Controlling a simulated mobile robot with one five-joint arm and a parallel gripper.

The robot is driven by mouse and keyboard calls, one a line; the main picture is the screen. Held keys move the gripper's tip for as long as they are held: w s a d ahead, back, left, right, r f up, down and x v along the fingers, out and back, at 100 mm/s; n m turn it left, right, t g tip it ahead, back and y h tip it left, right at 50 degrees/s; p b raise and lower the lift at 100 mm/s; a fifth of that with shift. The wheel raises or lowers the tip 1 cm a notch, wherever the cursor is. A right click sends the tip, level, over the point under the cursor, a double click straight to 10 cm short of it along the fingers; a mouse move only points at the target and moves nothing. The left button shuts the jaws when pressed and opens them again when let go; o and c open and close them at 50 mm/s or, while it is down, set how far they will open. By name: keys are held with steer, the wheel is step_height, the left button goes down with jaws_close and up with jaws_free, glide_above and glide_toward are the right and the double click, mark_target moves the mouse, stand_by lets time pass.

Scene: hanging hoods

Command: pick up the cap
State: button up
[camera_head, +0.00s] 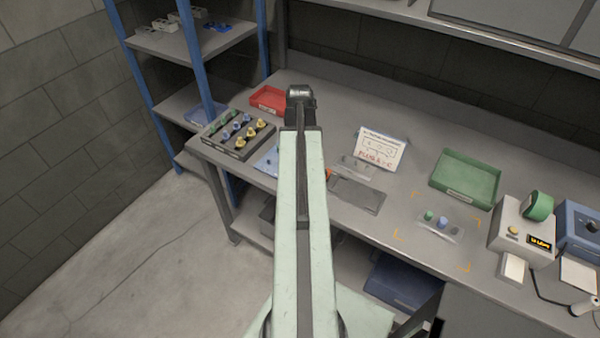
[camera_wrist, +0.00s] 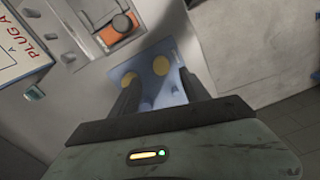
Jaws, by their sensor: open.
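My gripper (camera_wrist: 158,80) is open in the wrist view, with its two dark fingers apart and nothing seen held between them. Beyond the fingers lies a blue mat (camera_wrist: 172,62) with two round yellow pieces (camera_wrist: 161,65), which may be caps; one finger partly covers the left piece (camera_wrist: 129,79). I cannot tell the height of the fingers above the mat. In the head view the blue mat (camera_head: 265,161) is partly hidden by my arm, and my gripper does not show. A dark rack (camera_head: 239,152) left of it holds green, blue and yellow cap-like pieces (camera_head: 262,124).
An orange part (camera_wrist: 119,29) sits near the mat. A sign (camera_head: 381,148), grey plate (camera_head: 357,195), green tray (camera_head: 466,178) and small green and blue pieces (camera_head: 442,222) are to the right. A red bin (camera_head: 269,100) stands behind the rack. Blue shelf posts (camera_head: 196,60) rise at left.

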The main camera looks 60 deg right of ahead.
step_height(320, 180, down, 7)
steer(key=b, duration=0.6)
steer(key=shift+a, duration=0.1)
steer(key=shift+r, duration=0.15)
jaws_close()
